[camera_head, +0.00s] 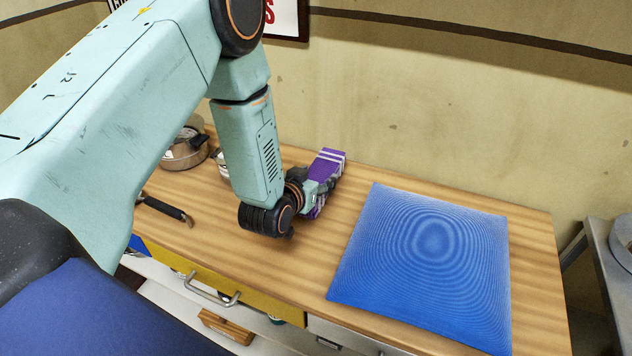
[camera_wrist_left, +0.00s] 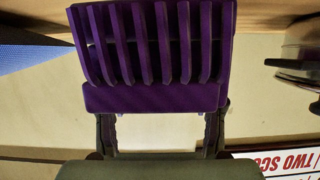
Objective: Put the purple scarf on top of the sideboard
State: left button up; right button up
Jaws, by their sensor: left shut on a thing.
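The purple scarf (camera_head: 327,165) is a folded bundle with pale stripes, over the sideboard's wooden top left of the blue cloth. My left gripper (camera_head: 318,188) is shut on it and hides part of it. In the left wrist view the scarf (camera_wrist_left: 155,50) fills the top middle, its ribbed fringe showing, between the fingers of my left gripper (camera_wrist_left: 160,130). I cannot tell whether the scarf touches the top. The sideboard (camera_head: 280,265) has a wood-grain top and a yellow drawer front. My right gripper is not in view.
A blue square cloth (camera_head: 430,260) lies on the right half of the top. A pot (camera_head: 185,152) and a dark-handled tool (camera_head: 166,208) are at the left. A grey metal table (camera_head: 608,260) stands at the right. A wall rises behind. Bare wood shows between scarf and cloth.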

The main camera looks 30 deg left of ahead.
pick_arm(q)
jog(key=shift+a+f, duration=0.15)
jog(key=shift+f, duration=0.55)
jog(key=shift+w+a+f, duration=0.15)
jog(key=shift+w+f, duration=0.05)
jog(key=shift+w, duration=0.1)
jog(key=o, duration=1.2)
jog(key=shift+s+d+r, duration=0.2)
jog(key=shift+s+d, duration=0.05)
jog(key=shift+w+a+f, duration=0.15)
jog(key=shift+w+a, duration=0.05)
jog(key=p+v, duration=0.1)
jog(key=v, duration=1.1)
